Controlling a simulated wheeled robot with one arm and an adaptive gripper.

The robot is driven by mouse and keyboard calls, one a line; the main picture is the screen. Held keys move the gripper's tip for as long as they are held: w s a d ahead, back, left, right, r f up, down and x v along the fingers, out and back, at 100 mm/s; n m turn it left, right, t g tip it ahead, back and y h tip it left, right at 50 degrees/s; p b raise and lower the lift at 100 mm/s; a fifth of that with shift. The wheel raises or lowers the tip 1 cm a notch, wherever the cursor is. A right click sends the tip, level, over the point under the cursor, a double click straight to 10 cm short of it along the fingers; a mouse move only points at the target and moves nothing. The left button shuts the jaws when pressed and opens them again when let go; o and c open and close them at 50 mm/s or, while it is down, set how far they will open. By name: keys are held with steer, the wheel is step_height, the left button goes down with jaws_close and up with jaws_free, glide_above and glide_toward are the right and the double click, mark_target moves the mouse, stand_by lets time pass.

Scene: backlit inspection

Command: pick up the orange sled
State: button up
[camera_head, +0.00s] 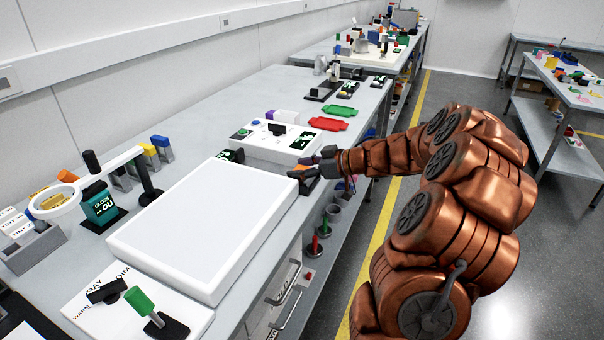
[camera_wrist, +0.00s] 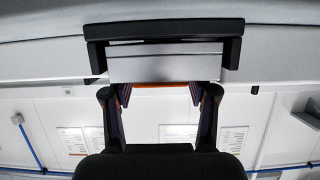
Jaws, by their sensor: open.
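The orange sled (camera_head: 304,170) shows as a small orange patch at the front edge of the bench, by the right end of the white light panel. My gripper (camera_head: 308,167) is close to it and covers part of it. In the wrist view, my gripper (camera_wrist: 160,92) is open, with one finger on each side. A thin orange strip (camera_wrist: 165,85) shows between the fingertips, below a grey block with a dark frame. I cannot tell whether the fingers touch it.
The large white light panel (camera_head: 205,228) lies left of my gripper. A white control box (camera_head: 272,141) stands just behind, with red (camera_head: 327,124) and green (camera_head: 341,111) flat pieces beyond. A ring magnifier (camera_head: 55,201) stands at left. The floor aisle at right is clear.

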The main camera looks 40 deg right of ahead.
steer(key=shift+w+a+f, duration=0.2)
steer(key=shift+w+a, duration=0.1)
steer(key=shift+w, duration=0.1)
steer(key=c, duration=0.9)
